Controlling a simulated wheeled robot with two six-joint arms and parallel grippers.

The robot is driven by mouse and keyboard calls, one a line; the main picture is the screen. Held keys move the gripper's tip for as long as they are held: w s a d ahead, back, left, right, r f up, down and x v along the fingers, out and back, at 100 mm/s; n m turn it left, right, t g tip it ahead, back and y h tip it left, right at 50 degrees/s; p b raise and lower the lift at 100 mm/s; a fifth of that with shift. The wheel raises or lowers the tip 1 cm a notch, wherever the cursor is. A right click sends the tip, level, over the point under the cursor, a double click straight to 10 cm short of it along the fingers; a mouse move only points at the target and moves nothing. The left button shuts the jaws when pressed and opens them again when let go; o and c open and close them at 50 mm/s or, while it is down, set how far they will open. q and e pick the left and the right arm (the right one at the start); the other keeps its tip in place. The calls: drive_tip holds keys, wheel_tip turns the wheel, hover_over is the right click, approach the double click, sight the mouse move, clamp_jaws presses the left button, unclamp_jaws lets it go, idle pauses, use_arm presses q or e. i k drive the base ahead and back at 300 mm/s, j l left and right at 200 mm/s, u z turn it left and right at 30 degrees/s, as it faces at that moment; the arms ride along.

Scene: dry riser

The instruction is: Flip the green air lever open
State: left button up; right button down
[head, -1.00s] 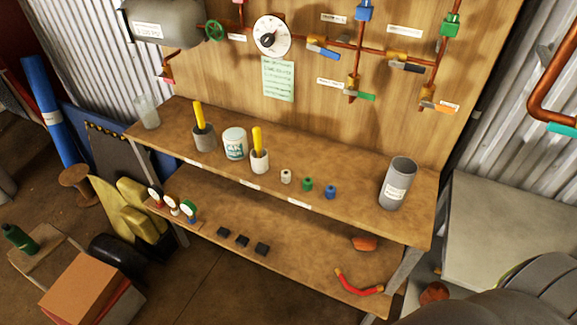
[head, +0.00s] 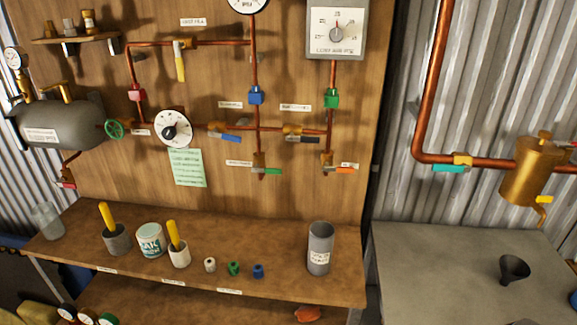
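The green lever (head: 270,171) is on a brass valve (head: 259,158) at the low end of a short vertical copper pipe, in the middle of the wooden board. The lever points right, roughly across the pipe. A small white label (head: 239,163) is just left of the valve, too small to read. Neither of my grippers shows in the head view.
Nearby are a blue lever (head: 231,138), a black lever (head: 303,139) and an orange lever (head: 345,170). A green handwheel (head: 114,129) is by the grey tank (head: 62,124). Below, the wooden bench (head: 200,283) holds cups and a grey cylinder (head: 320,249).

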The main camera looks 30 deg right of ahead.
sight(266, 171)
drive_tip(key=k+z, duration=0.1)
drive_tip(key=z, duration=0.7)
